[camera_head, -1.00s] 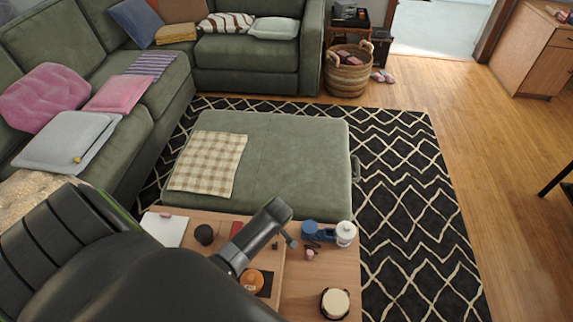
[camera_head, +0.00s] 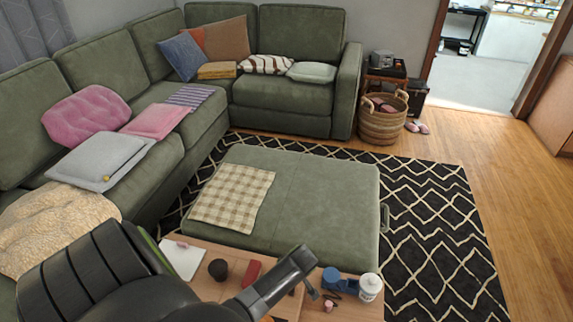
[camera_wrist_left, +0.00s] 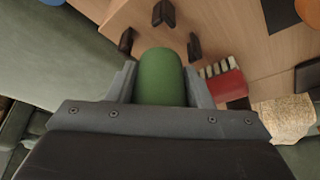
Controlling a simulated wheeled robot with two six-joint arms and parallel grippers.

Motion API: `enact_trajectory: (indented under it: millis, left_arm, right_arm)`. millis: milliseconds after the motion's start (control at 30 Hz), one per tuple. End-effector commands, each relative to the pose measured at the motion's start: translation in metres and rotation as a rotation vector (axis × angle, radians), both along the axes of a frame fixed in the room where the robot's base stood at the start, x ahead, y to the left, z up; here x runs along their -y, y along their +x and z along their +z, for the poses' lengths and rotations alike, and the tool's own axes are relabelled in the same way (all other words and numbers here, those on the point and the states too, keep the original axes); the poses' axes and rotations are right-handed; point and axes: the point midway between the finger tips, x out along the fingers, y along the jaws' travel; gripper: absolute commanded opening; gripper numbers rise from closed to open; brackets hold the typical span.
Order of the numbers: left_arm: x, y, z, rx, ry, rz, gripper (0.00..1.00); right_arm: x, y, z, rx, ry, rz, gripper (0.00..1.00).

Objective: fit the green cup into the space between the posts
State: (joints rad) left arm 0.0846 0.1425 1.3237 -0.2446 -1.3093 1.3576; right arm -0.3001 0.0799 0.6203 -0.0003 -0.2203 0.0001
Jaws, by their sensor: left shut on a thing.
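In the left wrist view my left gripper (camera_wrist_left: 160,88) is shut on the green cup (camera_wrist_left: 160,75), which lies between its two grey fingers. Several dark posts stand on the wooden table beyond the cup: a left post (camera_wrist_left: 126,40), a far post (camera_wrist_left: 164,13) and a right post (camera_wrist_left: 194,46). The cup's far end shows between the left and right posts, short of the far one. How high it is above the table I cannot tell. My right gripper is not in view.
The wooden table (camera_head: 347,309) also bears a red box (camera_head: 252,271), a dark cup (camera_head: 218,269), a white book (camera_head: 183,258), a blue object (camera_head: 331,278) and a white jar (camera_head: 370,287). A green ottoman (camera_head: 320,200) stands behind it. The red box (camera_wrist_left: 224,84) is close right of the posts.

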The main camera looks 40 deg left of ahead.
Motion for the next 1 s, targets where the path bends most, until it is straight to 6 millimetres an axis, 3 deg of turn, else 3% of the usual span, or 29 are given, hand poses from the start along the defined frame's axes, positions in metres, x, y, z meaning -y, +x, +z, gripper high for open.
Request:
enact_trajectory:
  millis: [1000]
  left_arm:
    - [0.0002, 0.0006, -0.0004, 0.0, 0.0, 0.0, 0.24]
  right_arm:
    - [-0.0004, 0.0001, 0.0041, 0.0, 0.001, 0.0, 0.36]
